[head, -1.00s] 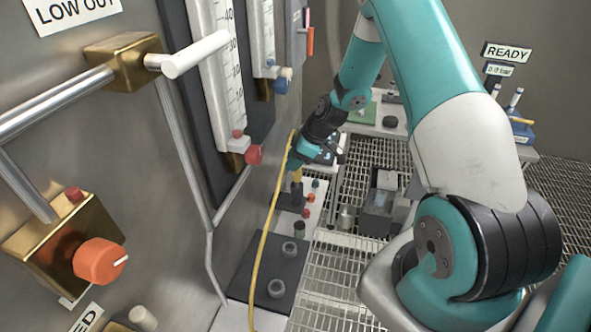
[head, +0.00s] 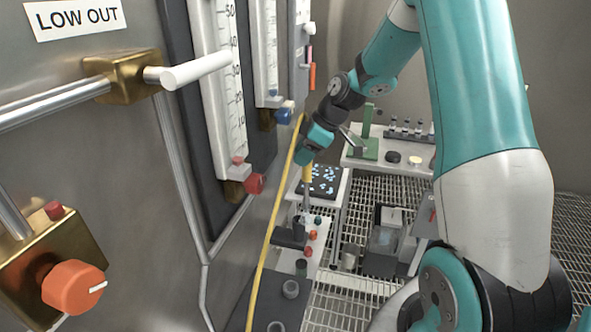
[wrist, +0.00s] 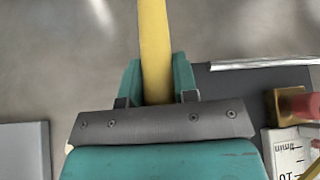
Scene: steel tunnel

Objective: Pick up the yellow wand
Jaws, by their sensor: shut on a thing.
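The yellow wand (head: 308,173) hangs roughly upright below my gripper (head: 307,160) in the head view, beside the steel panel. A thin grey shaft shows under its yellow handle. The shaft's lower end reaches down in front of or into a dark holder (head: 289,238); I cannot tell which. My gripper is shut on the wand. In the wrist view a yellow length (wrist: 154,45) runs up from between the teal jaws (wrist: 158,80). A yellow hose (head: 271,235) runs from near the gripper down along the panel.
The steel panel with gauges (head: 220,80), a red knob (head: 75,287) and a white-tipped handle (head: 197,68) stands close on the left. A white bench (head: 392,165) with a green stand (head: 364,148) is behind. Grating floor (head: 385,190) lies right of the holder.

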